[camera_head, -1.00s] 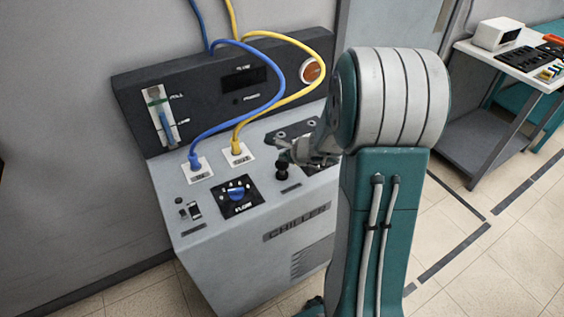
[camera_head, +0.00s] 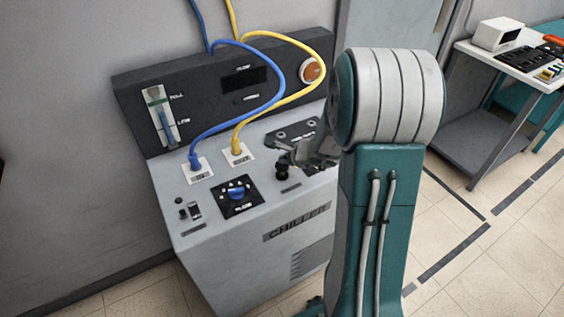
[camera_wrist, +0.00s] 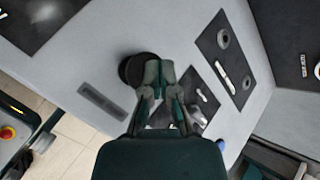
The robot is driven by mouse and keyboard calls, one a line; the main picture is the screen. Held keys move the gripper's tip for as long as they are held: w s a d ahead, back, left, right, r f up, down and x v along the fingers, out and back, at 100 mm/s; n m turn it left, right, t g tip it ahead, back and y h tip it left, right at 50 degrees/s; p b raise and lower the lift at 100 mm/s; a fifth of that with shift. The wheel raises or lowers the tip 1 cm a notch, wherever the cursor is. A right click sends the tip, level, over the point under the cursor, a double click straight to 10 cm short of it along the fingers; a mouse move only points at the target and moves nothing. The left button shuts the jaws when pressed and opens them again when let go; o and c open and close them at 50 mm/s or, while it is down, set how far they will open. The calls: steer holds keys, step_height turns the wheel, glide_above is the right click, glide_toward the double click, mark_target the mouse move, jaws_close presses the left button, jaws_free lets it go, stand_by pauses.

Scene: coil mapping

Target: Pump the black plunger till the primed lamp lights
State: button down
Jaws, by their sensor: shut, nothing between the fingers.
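The black plunger (camera_head: 282,172) stands on the top of the grey chiller (camera_head: 260,208) in the head view. In the wrist view its round black knob (camera_wrist: 134,68) shows just left of my fingertips. My gripper (camera_head: 286,156) is shut and empty, with its tips at or just above the plunger's head; I cannot tell whether they touch it. It also shows in the wrist view (camera_wrist: 158,72). The primed lamp (camera_head: 237,102) on the dark back panel (camera_head: 190,85) looks dark.
A blue hose (camera_head: 240,118) and a yellow hose (camera_head: 297,96) arch over the chiller top to its ports. A blue flow knob (camera_head: 237,191) sits left of the plunger. A gauge (camera_head: 161,117) is on the back panel. A bench (camera_head: 520,75) stands far right.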

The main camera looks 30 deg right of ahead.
steer(key=shift+f, duration=1.05)
stand_by(0.9)
steer(key=shift+r, duration=2)
steer(key=shift+r, duration=2.5)
